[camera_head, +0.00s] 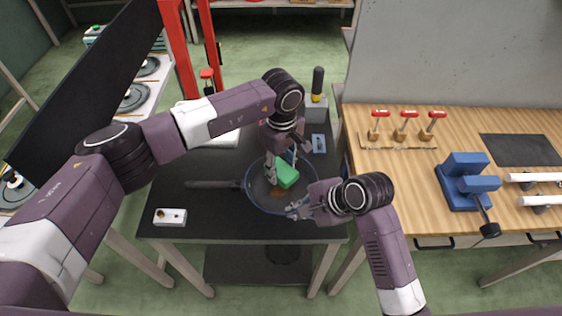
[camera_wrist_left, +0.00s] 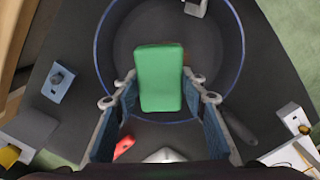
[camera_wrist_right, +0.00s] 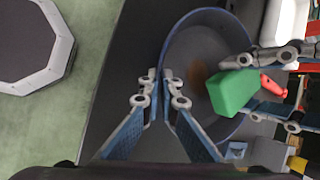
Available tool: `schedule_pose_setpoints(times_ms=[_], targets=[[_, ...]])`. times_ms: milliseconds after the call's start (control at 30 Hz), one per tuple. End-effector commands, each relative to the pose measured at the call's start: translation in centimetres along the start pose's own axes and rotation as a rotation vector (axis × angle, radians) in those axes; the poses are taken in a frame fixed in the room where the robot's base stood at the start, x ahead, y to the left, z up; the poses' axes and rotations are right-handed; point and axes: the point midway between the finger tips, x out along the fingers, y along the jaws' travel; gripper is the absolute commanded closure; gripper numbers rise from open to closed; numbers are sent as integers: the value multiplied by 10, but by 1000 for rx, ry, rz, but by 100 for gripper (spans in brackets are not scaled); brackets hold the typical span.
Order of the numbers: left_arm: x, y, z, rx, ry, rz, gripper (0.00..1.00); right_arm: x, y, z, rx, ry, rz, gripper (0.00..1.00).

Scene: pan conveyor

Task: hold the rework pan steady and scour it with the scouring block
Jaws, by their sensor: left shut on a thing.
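The rework pan (camera_head: 262,206) is dark with a bluish rim and lies on the black table, its handle (camera_head: 212,184) pointing left. A brown patch (camera_head: 278,192) shows on its floor, also in the right wrist view (camera_wrist_right: 198,76). My left gripper (camera_wrist_left: 160,92) is shut on the green scouring block (camera_wrist_left: 160,80), holding it inside the pan's outline; whether it touches the floor is unclear. The block also shows in the head view (camera_head: 286,177). My right gripper (camera_wrist_right: 160,85) is at the pan's near right rim, its fingertips close together with the thin wall seemingly between them.
A blue fixture (camera_head: 319,143) and a grey block with a dark-handled tool (camera_head: 317,108) stand at the table's far right. A white fixture (camera_head: 171,217) sits at the front left. The wooden bench (camera_head: 410,170) at right carries red-topped tools and a blue vise (camera_head: 462,185).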

Motion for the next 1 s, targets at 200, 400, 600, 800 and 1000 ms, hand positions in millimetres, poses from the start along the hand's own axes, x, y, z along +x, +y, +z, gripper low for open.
schedule_pose_setpoints(times_ms=[200,400,600,800,1000], targets=[[21,0,1,0,-1,-2,80,0,-1,0,-1,0,-2,100],[39,-3,4,3,-2,0,83,0,-1,0,-1,0,-2,100],[40,-17,17,3,-2,-1,84,0,-1,0,0,-1,-2,100],[40,-25,25,-2,-3,-1,84,0,-1,0,0,-1,-2,100],[40,-11,11,-2,0,-2,84,0,-1,0,-1,-1,-2,100]])
